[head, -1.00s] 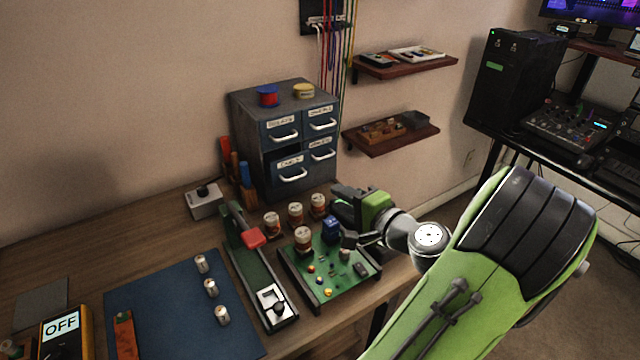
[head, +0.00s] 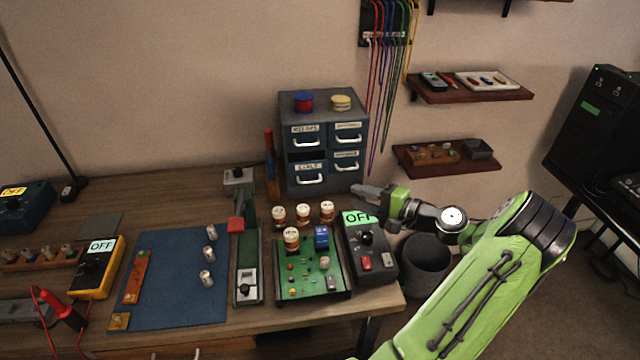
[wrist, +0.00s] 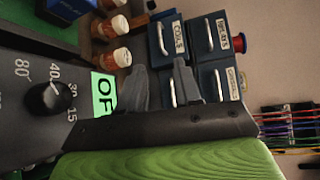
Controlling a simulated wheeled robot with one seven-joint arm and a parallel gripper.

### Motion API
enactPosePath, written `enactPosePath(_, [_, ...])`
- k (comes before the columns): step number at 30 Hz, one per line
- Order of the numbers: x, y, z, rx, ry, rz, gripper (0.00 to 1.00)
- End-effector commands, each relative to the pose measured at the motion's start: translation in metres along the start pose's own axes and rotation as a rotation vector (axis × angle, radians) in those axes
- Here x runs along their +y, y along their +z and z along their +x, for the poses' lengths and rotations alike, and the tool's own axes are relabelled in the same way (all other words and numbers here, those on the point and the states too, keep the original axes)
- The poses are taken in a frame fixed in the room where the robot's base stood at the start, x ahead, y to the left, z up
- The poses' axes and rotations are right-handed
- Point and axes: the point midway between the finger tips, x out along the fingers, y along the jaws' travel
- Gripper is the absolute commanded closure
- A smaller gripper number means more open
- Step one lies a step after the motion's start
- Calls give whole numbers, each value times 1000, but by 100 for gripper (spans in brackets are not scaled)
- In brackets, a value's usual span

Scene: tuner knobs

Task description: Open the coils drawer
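The coils drawer (head: 309,176) is the lower left drawer of a grey-blue cabinet (head: 322,104). It has a white label and a pale bar handle. A dark gap shows above its front, which appears to stand out a little from its neighbours. My gripper (head: 362,192) is in front of the cabinet, to the right of and below this drawer, apart from its handle. In the wrist view the coils drawer (wrist: 158,38) shows sideways, beyond my gripper (wrist: 162,75). The two fingers are apart with nothing between them.
A meter box (head: 368,252) with a green display lies just below my gripper. Several brown-and-white jars (head: 303,214) and a green circuit board (head: 310,268) stand before the cabinet. Shelves (head: 470,92) and hanging cables (head: 388,70) are at the right. Free air lies before the drawers.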

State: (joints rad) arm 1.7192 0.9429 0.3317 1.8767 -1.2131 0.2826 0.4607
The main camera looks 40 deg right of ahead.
Motion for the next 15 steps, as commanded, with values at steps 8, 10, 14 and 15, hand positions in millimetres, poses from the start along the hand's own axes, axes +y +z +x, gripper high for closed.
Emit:
enactPosePath(8, [3,0,73,-3,0,-2,67])
enactPosePath(10, [3,0,90,-2,0,-3,67])
enactPosePath(14, [2,0,116,-2,-1,-2,67])
enactPosePath(15, [2,0,122,0,0,-2,67])
